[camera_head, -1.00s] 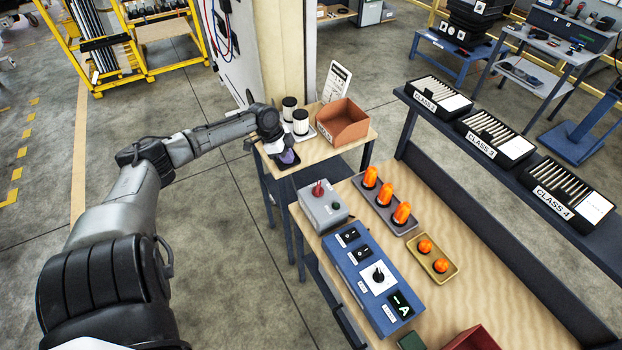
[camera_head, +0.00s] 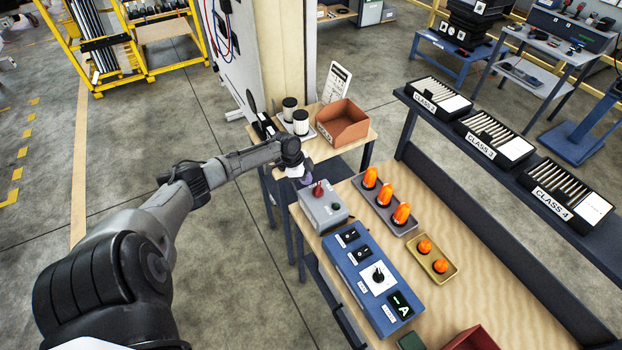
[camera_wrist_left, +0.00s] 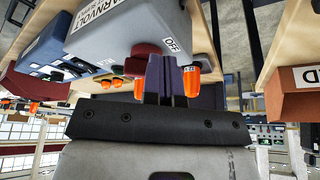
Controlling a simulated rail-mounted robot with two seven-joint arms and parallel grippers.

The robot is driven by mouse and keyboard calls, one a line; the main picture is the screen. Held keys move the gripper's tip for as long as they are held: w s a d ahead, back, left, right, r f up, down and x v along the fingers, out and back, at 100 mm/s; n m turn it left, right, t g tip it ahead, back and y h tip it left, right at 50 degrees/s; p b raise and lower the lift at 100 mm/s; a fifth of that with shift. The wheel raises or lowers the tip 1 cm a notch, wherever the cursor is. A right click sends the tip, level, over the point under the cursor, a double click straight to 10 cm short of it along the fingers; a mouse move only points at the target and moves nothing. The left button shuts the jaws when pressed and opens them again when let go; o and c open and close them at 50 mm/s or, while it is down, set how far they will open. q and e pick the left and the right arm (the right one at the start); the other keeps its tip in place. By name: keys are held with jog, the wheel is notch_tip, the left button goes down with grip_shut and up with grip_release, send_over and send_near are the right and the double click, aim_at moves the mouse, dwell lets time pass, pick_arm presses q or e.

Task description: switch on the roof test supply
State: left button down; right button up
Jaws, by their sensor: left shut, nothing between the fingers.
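A grey supply box (camera_head: 309,205) with a red knob (camera_head: 318,189) and a green button (camera_head: 335,206) stands at the near left corner of the workbench. It fills the upper left of the left wrist view (camera_wrist_left: 125,30), where an OFF label shows beside the red knob (camera_wrist_left: 146,53). My left gripper (camera_head: 304,180) is shut and empty at the box's far left end, close to the knob. In the left wrist view its purple fingers (camera_wrist_left: 171,62) overlap the knob's edge; I cannot tell whether they touch. My right gripper is not in view.
A blue switch panel (camera_head: 388,262) sits in front of the box. A tray of orange lamps (camera_head: 384,205) and a yellow tray (camera_head: 441,271) lie to the right. A side table behind holds an open brown bin (camera_head: 345,130) and two black-and-white cylinders (camera_head: 300,122).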

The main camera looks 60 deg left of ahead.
pick_arm(q)
jog(key=shift+w+d, duration=0.6)
jog(key=shift+w, duration=0.15)
jog(key=shift+f, duration=0.1)
jog(key=shift+a+m+b, duration=0.1)
jog(key=shift+m+b, duration=0.3)
jog(key=shift+b, duration=0.1)
jog(key=shift+w, duration=0.1)
